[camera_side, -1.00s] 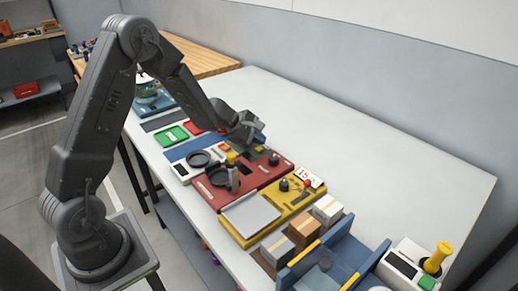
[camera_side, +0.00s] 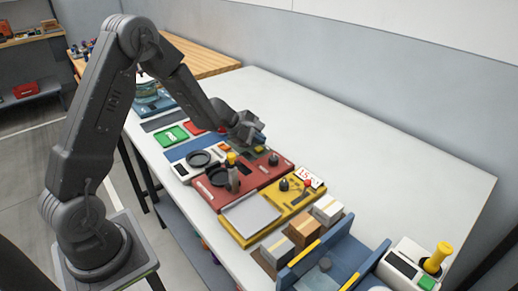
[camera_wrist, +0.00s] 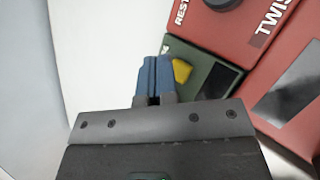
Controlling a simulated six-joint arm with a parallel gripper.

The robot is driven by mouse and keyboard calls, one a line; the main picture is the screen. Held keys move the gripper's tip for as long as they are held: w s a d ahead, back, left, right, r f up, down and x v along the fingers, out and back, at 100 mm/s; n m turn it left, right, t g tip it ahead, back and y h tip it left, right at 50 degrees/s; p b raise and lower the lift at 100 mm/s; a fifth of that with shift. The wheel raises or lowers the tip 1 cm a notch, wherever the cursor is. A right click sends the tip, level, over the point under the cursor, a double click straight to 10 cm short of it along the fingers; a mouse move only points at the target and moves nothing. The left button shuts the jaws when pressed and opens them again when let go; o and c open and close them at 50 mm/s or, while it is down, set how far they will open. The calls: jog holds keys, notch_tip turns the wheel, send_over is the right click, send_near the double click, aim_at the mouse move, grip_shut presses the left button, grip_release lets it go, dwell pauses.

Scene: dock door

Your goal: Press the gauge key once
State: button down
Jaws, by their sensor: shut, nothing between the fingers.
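A yellow key (camera_wrist: 182,70) sits on a dark green box (camera_wrist: 205,72) beside a dark window in the wrist view. I take this box to be the gauge, but no full label on it can be read. My gripper (camera_wrist: 153,65) is shut and empty, with its blue fingers side by side just left of the yellow key. Whether the fingertips touch the box cannot be told. In the side view my gripper (camera_side: 256,143) is low over the back of the row of devices, and a bit of yellow (camera_side: 259,149) shows below it.
A red panel (camera_side: 262,178) with dark knobs adjoins the box. A yellow unit (camera_side: 240,237) with a grey plate, several small cartons (camera_side: 304,230) and a blue chute (camera_side: 345,262) stand nearer. The white table (camera_side: 370,165) is clear to the right.

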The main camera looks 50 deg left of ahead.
aim_at(259, 150)
jog(key=shift+f, duration=0.1)
jog(key=shift+f, duration=0.35)
jog(key=shift+f, duration=0.5)
dwell(1.0)
jog(key=shift+r, duration=0.9)
jog(key=shift+r, duration=0.1)
jog(key=shift+r, duration=2.45)
